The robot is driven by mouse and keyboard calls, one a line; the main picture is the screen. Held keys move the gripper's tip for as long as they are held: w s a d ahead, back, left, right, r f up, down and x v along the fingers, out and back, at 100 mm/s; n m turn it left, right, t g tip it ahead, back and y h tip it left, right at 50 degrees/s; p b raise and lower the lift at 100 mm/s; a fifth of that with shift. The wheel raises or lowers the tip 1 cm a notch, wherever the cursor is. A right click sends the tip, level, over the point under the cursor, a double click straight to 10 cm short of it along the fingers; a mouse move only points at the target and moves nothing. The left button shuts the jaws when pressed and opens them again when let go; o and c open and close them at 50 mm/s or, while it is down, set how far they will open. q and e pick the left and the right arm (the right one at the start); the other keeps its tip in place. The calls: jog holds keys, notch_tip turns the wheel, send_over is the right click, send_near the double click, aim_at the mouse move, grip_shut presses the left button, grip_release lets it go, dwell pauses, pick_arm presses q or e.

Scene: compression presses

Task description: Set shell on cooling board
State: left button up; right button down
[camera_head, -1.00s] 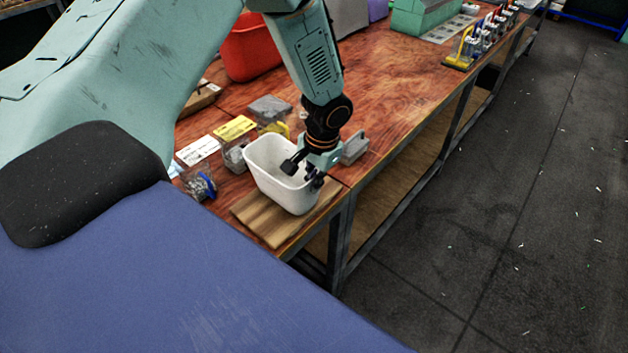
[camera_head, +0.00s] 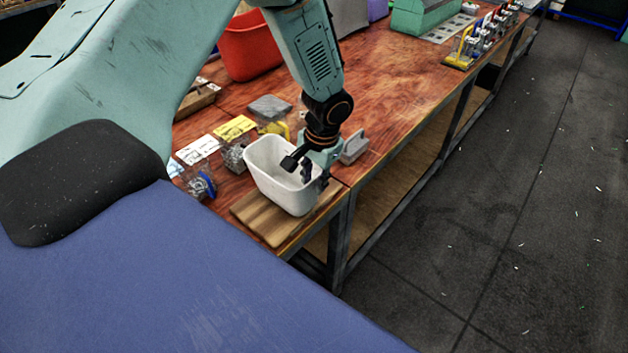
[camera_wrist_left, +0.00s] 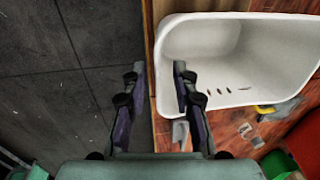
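The shell looks like a white open tub (camera_head: 275,182). It stands upright and appears to rest on the wooden cooling board (camera_head: 262,222) at the bench's near corner. In the left wrist view the tub (camera_wrist_left: 245,60) fills the upper right, empty inside apart from a few small dark slots. My left gripper (camera_head: 299,167) is at the tub's right end, pointing down. In the left wrist view its fingers (camera_wrist_left: 159,72) are apart, one outside the tub wall and one over its inside, with visible gaps. My right gripper is not in view.
A grey block (camera_head: 354,148) lies just right of the gripper. A yellow card (camera_head: 234,128), a white card (camera_head: 197,150) and small clear containers are behind and left of the tub. A red bin (camera_head: 250,50) stands farther back. The bench beyond is mostly clear.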

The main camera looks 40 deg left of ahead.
pick_arm(q)
notch_tip(320, 180, up, 10)
jog(key=d, duration=0.2)
jog(key=s+d+f+h, duration=0.1)
jog(key=s+d+f, duration=0.3)
jog(key=s+f, duration=0.35)
jog(key=s+d+f+h, duration=0.1)
jog(key=s+d+f, duration=0.3)
jog(key=s+f, duration=0.5)
jog(key=s, duration=0.5)
jog(key=s+f+n, duration=0.1)
jog(key=s+f, duration=0.2)
jog(key=s, duration=0.5)
jog(key=shift+f, duration=0.3)
jog(key=shift+d, duration=0.1)
notch_tip(320, 180, down, 16)
jog(key=b, duration=1.6)
